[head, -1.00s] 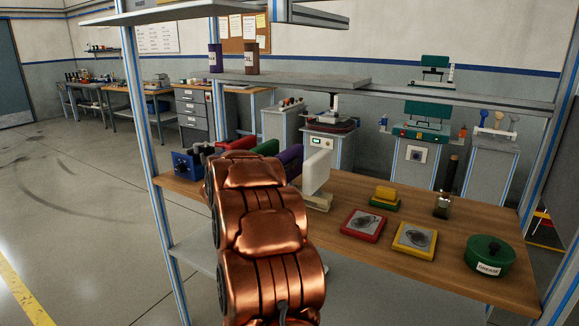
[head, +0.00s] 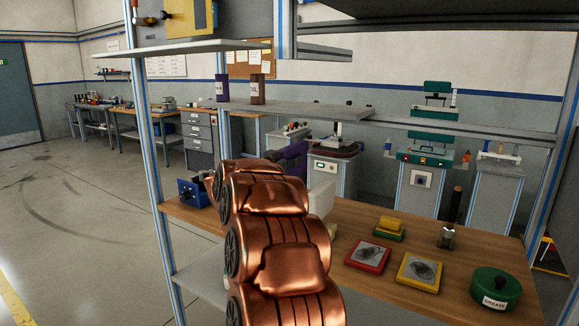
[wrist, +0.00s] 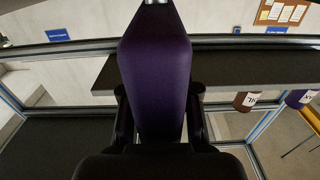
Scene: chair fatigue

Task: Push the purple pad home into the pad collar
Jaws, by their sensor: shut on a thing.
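The purple pad (wrist: 155,75) is upright and large in the middle of the wrist view. My gripper (wrist: 158,112) is shut on it, with a dark finger along each side. In the head view the purple pad (head: 292,157) shows partly, above the workbench, behind my copper arm. The arm hides most of my gripper there. A small bright metal part (wrist: 153,2) shows at the pad's far end in the wrist view; I cannot tell what it is. I cannot make out the pad collar in either view.
A white block (head: 322,195) stands on the wooden bench (head: 335,270) beside my arm. Red (head: 368,256) and yellow (head: 419,271) trays and a green grease pot (head: 495,289) are to the right. A grey shelf (head: 310,112) and blue-edged posts (head: 150,150) frame the bench.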

